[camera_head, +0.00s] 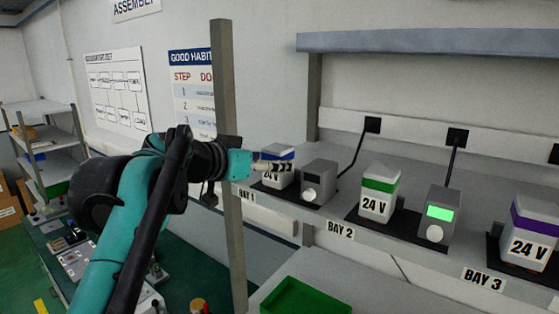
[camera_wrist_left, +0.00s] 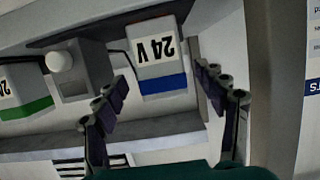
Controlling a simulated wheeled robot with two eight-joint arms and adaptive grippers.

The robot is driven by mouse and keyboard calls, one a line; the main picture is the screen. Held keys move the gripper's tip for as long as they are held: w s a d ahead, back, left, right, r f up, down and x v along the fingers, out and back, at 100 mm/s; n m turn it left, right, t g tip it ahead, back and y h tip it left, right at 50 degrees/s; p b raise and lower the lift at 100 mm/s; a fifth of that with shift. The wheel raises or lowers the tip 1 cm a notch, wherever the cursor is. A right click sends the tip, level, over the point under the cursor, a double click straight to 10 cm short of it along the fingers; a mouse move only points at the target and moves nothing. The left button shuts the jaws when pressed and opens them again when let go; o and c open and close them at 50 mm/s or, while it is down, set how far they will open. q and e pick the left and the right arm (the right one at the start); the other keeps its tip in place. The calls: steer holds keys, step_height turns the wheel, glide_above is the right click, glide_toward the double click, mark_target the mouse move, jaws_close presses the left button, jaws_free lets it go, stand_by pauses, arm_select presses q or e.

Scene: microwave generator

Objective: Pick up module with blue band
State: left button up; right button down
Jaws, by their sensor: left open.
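The module with the blue band (camera_head: 278,179) is a white box marked 24 V, standing on the BAY 1 pad of the shelf. The gripper partly covers its top in the head view. In the left wrist view the module (camera_wrist_left: 158,58) appears upside down with its blue band facing me. My left gripper (camera_head: 275,165) reaches in from the left at the height of the module's upper part. In the left wrist view my gripper (camera_wrist_left: 163,85) is open, with one finger to each side of the module in the picture. I cannot tell whether the fingertips touch it. My right gripper is not in view.
A grey device with a knob (camera_head: 319,181) stands close right of the module. A green-banded module (camera_head: 379,192) is at BAY 2 and a purple-banded one (camera_head: 532,232) at BAY 3. A grey post (camera_head: 228,150) stands beside my arm. A green tray (camera_head: 300,298) is below.

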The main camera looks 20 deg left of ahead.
mark_target(280, 146)
arm_select(q)
steer(key=p+x, duration=0.1)
steer(key=x, duration=0.3)
steer(key=shift+w+a+f, duration=0.1)
steer(key=shift+f, duration=0.1)
steer(key=c, duration=1.5)
steer(key=shift+r, duration=0.1)
steer(key=shift+r, duration=0.55)
step_height(280, 146, up, 3)
steer(key=shift+f+b, duration=0.25)
steer(key=shift+b, duration=0.2)
steer(key=s+r, duration=0.2)
steer(key=s, duration=0.2)
steer(key=s+d+r+b, duration=0.1)
steer(key=s+r, duration=0.1)
steer(key=s, duration=0.1)
steer(key=s+r, duration=0.3)
steer(key=s, duration=0.1)
steer(key=shift+s+d+b, duration=0.15)
steer(key=shift+s+b, duration=0.2)
steer(key=shift+b, duration=0.05)
